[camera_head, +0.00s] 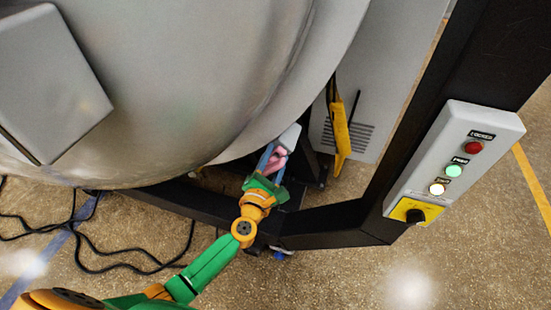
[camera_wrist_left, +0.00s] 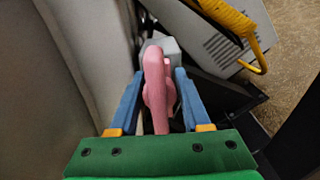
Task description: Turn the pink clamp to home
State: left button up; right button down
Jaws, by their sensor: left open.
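The pink clamp (camera_head: 276,160) sits low at the right edge of the big grey furnace drum (camera_head: 190,80), beside a light grey block. My left gripper (camera_head: 272,166) reaches it from below, with a blue finger on either side. In the left wrist view the pink clamp (camera_wrist_left: 158,88) stands upright between the two open blue fingers of the left gripper (camera_wrist_left: 158,95). Gaps show between the fingers and the clamp. The far side of the clamp is hidden. My right gripper is not in view.
A control box (camera_head: 455,160) with red, green and lit buttons and a black knob is on the right, on a black frame (camera_head: 385,185). A yellow handle (camera_head: 340,130) hangs by a grey vented cabinet (camera_head: 375,90). Black cables (camera_head: 130,250) lie on the floor at left.

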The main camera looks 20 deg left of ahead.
pick_arm(q)
grip_shut()
jog(key=shift+m+p, duration=2.45)
jog(key=shift+m, duration=6.55)
grip_release()
